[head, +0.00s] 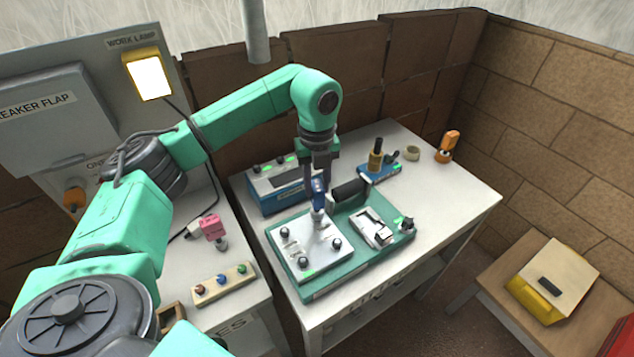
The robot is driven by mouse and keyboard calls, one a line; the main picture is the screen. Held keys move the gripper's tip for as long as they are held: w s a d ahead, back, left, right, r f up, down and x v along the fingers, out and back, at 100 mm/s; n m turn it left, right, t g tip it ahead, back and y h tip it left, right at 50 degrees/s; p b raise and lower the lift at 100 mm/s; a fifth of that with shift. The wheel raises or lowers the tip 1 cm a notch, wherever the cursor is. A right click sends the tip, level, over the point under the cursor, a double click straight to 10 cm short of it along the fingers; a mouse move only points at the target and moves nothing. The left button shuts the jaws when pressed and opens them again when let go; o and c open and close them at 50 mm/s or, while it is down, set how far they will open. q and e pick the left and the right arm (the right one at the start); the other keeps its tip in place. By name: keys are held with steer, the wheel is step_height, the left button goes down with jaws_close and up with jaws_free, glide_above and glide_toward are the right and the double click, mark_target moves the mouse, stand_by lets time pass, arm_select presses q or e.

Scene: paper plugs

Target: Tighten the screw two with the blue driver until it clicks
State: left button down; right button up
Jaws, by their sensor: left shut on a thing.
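My left gripper (319,176) points straight down over the work table and is shut on the blue driver (318,197). The driver stands about upright, its lower end over the back right corner of a pale plate (315,255). The screw under it is hidden, and I cannot tell whether the tip is seated on it. Dark screws show at the plate's other corners: back left (284,231), front left (302,262) and front right (337,244). I cannot read which is screw two. My right gripper is not in view.
The plate lies on a green base (320,290) with a pale fixture (371,230) and a black cylinder. A blue box (283,196) with green lights stands behind. A blue stand (379,173), a tape roll (412,153) and an orange tool (447,147) are further right. The table's right side is clear.

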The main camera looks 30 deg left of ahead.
arm_select(q)
steer(key=shift+f+b, duration=0.3)
steer(key=shift+f, duration=0.25)
steer(key=m, duration=1.1)
steer(key=shift+m, duration=0.3)
steer(key=m, duration=0.6)
